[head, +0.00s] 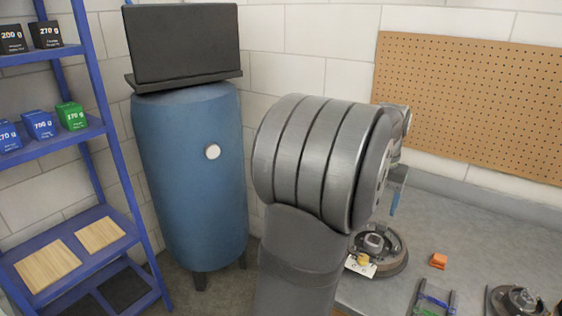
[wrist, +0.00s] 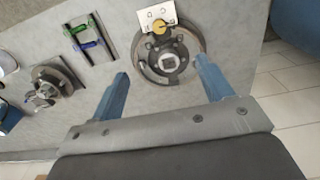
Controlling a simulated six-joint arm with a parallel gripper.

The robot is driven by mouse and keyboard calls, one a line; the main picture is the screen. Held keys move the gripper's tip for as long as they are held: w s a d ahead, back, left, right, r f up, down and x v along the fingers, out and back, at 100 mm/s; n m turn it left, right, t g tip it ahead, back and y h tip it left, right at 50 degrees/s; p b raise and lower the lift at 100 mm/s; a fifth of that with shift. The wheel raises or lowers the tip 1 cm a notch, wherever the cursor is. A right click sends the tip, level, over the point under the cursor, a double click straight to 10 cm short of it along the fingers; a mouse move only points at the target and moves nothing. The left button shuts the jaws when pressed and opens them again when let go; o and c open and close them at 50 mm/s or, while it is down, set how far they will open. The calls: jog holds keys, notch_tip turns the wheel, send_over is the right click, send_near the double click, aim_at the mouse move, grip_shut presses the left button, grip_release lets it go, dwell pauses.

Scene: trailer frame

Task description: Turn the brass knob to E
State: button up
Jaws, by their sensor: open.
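The brass knob (wrist: 159,27) sits on a small white plate (wrist: 157,13) at the rim of a round dark hub assembly (wrist: 194,32) in the wrist view. In the head view the knob (head: 363,259) and plate are low, just right of my arm. The letters on the plate are too small to read. My gripper (wrist: 161,68) is open and empty, its two blue fingers apart on either side of the hub's lower part in the picture. The knob lies beyond the fingertips, apart from them. In the head view my arm hides most of the gripper; one blue finger (head: 394,203) shows above the bench.
A second hub assembly (head: 514,301) is at the right. A blue tank (head: 190,170) and blue shelf (head: 75,140) stand left.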

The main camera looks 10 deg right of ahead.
aim_at(364, 257)
jog(key=c, duration=0.4)
notch_tip(364, 257, down, 19)
jog(key=m, duration=1.6)
jog(key=shift+s, duration=0.1)
jog(key=shift+d+r, duration=0.1)
jog(key=c, duration=1)
